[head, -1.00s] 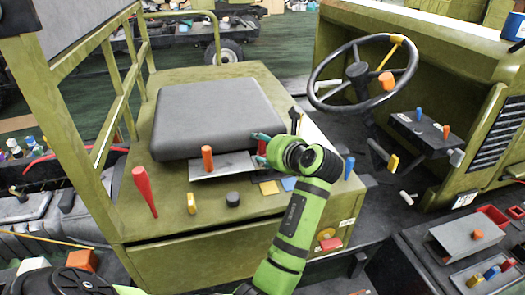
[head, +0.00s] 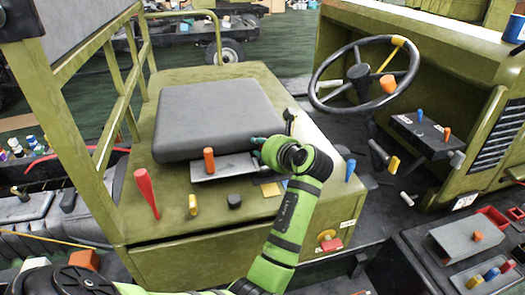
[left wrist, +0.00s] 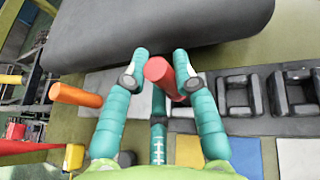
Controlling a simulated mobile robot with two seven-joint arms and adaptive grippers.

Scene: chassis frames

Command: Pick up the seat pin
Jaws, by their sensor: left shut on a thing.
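The seat pin appears to be the red cylinder (left wrist: 160,72) beside the seat's edge in the left wrist view. My left gripper (left wrist: 161,75) is shut on it, with a teal finger on each side and a third finger below. In the head view my left gripper (head: 262,143) is at the front right corner of the dark grey seat (head: 218,115), and its wrist hides the pin. The seat also shows at the top of the left wrist view (left wrist: 150,28). I cannot tell whether the pin still sits in its place. My right gripper is not in view.
An orange handle (head: 209,160) stands on a grey plate left of the gripper. A red lever (head: 146,190), a yellow knob (head: 193,205) and a black knob (head: 234,201) stand on the green seat box. A blue handle (head: 350,170) and the steering wheel (head: 326,93) are at right.

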